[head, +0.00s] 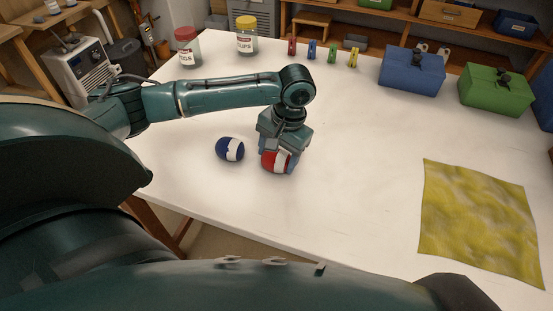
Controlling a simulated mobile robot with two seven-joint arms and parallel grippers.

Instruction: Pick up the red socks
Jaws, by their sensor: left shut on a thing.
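The red socks (270,162), a rolled red and white ball, are at the left front of the white table (350,190). My left gripper (277,160) points down over them and is shut on them, its fingers partly covering the ball. I cannot tell whether the ball touches the table or is slightly raised. A blue and white rolled sock ball (230,149) lies just left of the gripper, apart from it. My right gripper does not show.
A yellow cloth (480,220) lies at the right. A blue box (411,73) and a green box (496,91) stand at the back right. Several coloured clothespins (332,53) and two jars (187,46) stand along the back. The middle of the table is clear.

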